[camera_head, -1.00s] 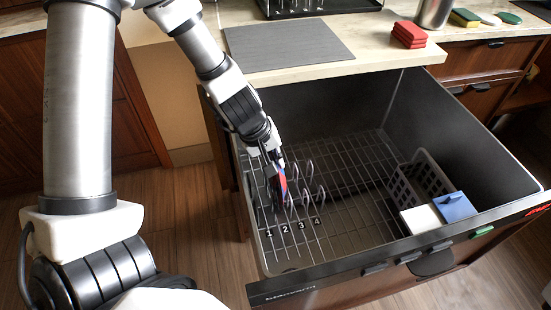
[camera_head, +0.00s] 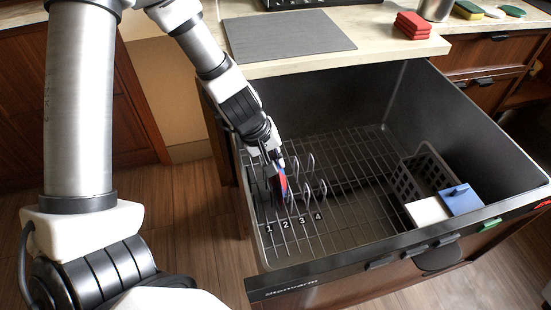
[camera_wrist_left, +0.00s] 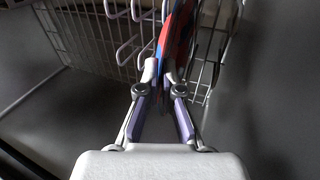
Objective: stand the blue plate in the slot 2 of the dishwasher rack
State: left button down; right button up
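The blue plate (camera_head: 286,188) shows as a thin upright sliver of blue and red among the rack prongs in the head view. Its edge (camera_wrist_left: 164,40) lies between my left fingertips in the left wrist view, with red beside it. My left gripper (camera_head: 276,160) points down into the rack and appears shut on the plate's upper edge; it also shows in the left wrist view (camera_wrist_left: 159,68). The dishwasher rack (camera_head: 345,190) has numbered slots 1 to 4. The plate is near slots 2 and 3; its lower edge and exact slot are hidden. My right gripper is out of view.
A grey basket (camera_head: 407,187) stands at the rack's right, with a white block (camera_head: 427,212) and a blue block (camera_head: 461,200) near it. The counter (camera_head: 385,50) overhangs the back, with a grey mat (camera_head: 288,37) and red blocks (camera_head: 412,26). The middle of the rack is clear.

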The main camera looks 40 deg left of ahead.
pick_arm(q)
jog(key=c, duration=1.2)
grip_release()
jog(key=shift+c, duration=0.2)
notch_tip(320, 180, up, 32)
jog(key=p, duration=3.2)
jog(key=shift+f, duration=0.1)
